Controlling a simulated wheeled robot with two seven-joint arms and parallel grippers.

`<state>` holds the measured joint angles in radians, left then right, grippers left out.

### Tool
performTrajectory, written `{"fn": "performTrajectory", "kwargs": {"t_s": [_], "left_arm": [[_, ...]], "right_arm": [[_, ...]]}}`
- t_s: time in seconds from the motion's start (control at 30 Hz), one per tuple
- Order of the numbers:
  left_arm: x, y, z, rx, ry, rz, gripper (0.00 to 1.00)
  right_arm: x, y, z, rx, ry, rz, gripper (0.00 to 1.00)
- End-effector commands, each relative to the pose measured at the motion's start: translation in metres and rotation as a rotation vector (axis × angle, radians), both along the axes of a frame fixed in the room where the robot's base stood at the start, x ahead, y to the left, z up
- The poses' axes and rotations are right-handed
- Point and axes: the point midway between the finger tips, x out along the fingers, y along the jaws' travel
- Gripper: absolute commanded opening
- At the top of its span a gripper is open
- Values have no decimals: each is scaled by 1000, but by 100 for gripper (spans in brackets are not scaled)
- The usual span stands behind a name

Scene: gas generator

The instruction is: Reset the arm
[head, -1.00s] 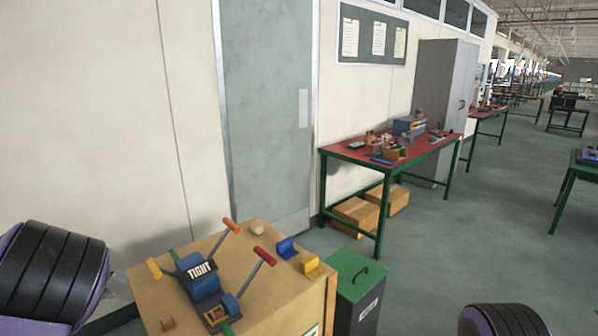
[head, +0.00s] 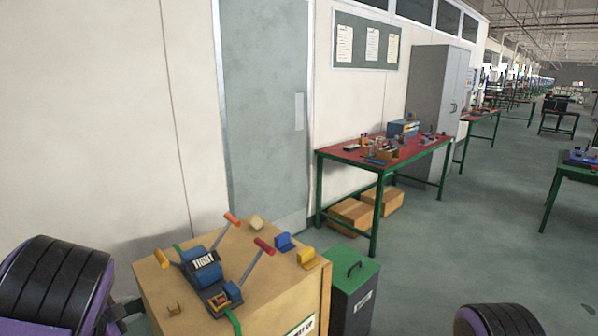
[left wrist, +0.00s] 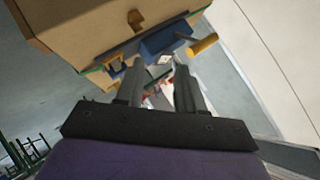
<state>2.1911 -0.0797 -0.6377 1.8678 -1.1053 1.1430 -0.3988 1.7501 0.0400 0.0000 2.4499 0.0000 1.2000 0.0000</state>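My left gripper (left wrist: 158,68) shows in the left wrist view with its two dark fingers apart and nothing between them. In the head view only a small dark part of it (head: 128,308) shows, low beside the left side of the wooden cabinet (head: 292,292). The black and purple part of my left arm is at the lower left of the head view. A similar part of my right arm is at the bottom right, and my right gripper is out of view.
On the cabinet stands a blue device marked TIGHT (head: 203,268) with orange and red handles, beside small blue (head: 284,241) and yellow (head: 307,257) blocks. A red-topped table (head: 350,155) is behind. Open floor lies right.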

Motion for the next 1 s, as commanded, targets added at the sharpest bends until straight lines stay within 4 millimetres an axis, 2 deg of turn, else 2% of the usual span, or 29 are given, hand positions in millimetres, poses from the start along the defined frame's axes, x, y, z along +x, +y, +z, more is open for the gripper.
{"fn": "performTrajectory", "kwargs": {"t_s": [0.07, 0.17, 0.2, 0.27, 0.3, 0.37, 0.4, 0.5, 0.53, 0.6, 0.7, 1.0], "left_arm": [[-24, -11, -39, -203, 16, 190, 38], [-74, -26, -95, -468, 48, 498, 38], [-101, -33, -118, -557, 68, 632, 38], [-145, -44, -149, -657, 102, 824, 38], [-177, -53, -167, -703, 129, 945, 38], [-224, -66, -188, -741, 170, 1106, 38], [-254, -75, -198, -748, 202, 1195, 38], [-318, -98, -214, -727, 291, 1342, 38], [-332, -104, -217, -719, 320, 1365, 38], [-355, -119, -224, -712, 384, 1388, 38], [-371, -125, -231, -700, 426, 1402, 38], [-373, -125, -232, -696, 429, 1404, 38]], "right_arm": [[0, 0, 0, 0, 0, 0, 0], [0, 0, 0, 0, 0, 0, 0], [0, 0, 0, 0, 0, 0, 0], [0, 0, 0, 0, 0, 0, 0], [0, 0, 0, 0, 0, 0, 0], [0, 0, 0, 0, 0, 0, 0], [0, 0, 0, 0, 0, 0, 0], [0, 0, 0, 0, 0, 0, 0], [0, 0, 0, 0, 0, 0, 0], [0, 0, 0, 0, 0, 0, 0], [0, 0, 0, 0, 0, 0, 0], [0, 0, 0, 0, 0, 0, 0]]}}
